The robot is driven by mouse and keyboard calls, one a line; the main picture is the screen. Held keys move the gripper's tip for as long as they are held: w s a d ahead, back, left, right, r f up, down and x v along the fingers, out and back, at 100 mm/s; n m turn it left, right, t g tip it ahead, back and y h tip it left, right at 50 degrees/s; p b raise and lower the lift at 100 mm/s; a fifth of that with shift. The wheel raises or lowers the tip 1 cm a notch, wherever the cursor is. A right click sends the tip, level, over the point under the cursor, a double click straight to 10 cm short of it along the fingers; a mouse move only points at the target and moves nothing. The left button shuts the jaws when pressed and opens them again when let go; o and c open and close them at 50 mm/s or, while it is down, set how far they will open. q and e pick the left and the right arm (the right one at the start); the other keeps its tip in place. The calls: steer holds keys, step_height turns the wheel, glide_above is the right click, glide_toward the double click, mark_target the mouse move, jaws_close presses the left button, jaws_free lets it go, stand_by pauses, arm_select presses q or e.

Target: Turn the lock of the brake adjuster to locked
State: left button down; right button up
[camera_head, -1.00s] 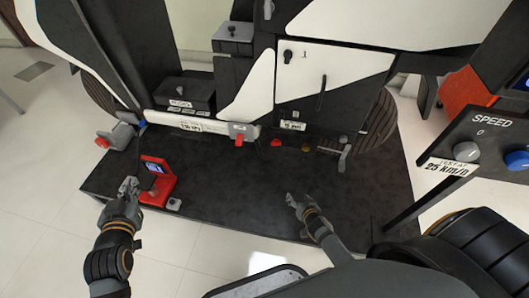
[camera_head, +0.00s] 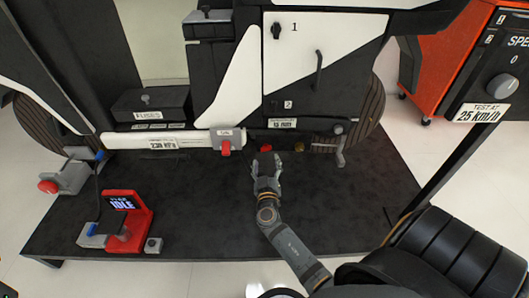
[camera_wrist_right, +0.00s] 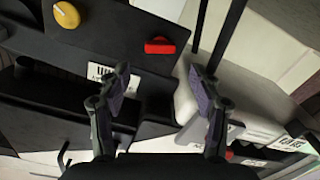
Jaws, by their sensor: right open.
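A panel with a millimetre label (camera_head: 283,123) carries a small red knob (camera_head: 265,148) and a yellow-brown knob (camera_head: 299,147) below it. I take this as the brake adjuster, with the red knob as its lock; no lock wording is readable. In the right wrist view the red knob (camera_wrist_right: 160,46) is a short bar lying across the picture, and the yellow knob (camera_wrist_right: 67,15) is at upper left. My right gripper (camera_head: 266,163) is just in front of the red knob. Its open, empty fingers (camera_wrist_right: 159,85) stand apart, with no visible contact. My left gripper is out of view.
A red-handled valve (camera_head: 224,147) on the white pipe is close left of the red knob. A red stand with an IDLE screen (camera_head: 128,215) is on the black platform (camera_head: 205,215). A metal foot (camera_head: 340,150) stands right of the knobs. Platform around my right arm is clear.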

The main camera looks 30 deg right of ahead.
mark_target(265, 149)
steer(key=x, duration=0.6)
steer(key=shift+w+d+b, duration=0.2)
steer(key=shift+w+b, duration=0.1)
steer(key=shift+f, duration=0.1)
steer(key=c, duration=1.1)
